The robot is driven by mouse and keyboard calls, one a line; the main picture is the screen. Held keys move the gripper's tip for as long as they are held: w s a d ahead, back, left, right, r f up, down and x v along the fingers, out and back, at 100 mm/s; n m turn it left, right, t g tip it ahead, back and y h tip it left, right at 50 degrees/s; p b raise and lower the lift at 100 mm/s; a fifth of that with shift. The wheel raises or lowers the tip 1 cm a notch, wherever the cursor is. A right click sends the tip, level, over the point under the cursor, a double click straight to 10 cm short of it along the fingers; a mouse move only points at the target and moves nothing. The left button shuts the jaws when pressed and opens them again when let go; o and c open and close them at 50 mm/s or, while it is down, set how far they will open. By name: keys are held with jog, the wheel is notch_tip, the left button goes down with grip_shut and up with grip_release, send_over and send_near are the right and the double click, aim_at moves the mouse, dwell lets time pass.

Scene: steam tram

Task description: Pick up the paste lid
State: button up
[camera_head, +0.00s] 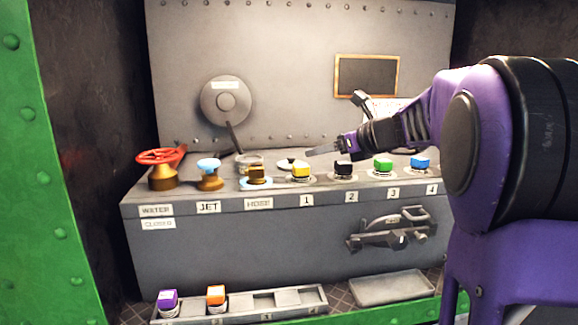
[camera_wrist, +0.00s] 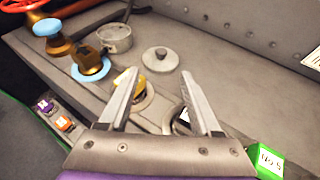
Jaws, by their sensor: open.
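The paste lid, a small round grey lid with a knob (camera_wrist: 161,60), lies flat on the ledge in the wrist view. In the head view it shows as a pale disc (camera_head: 291,164) behind the yellow block. An open grey pot (camera_wrist: 115,38) stands just left of the lid. My gripper (camera_wrist: 159,75) is open and empty, its two fingers apart. In the wrist view the lid appears beyond the fingertips, between their lines. In the head view my gripper (camera_head: 325,149) is above the ledge, right of the lid and apart from it.
A yellow block (camera_head: 301,170), black block (camera_head: 343,169), green block (camera_head: 383,165) and blue block (camera_head: 420,162) stand along the front. A brass hose fitting (camera_head: 257,176), jet knob (camera_head: 209,172) and red valve wheel (camera_head: 160,156) are left. A riveted wall (camera_head: 300,90) rises behind.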

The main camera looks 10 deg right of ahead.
aim_at(293, 158)
jog(key=b+x, duration=0.1)
jog(key=x, duration=1.1)
jog(key=shift+d, duration=0.1)
jog(key=shift+r, duration=0.1)
grip_shut()
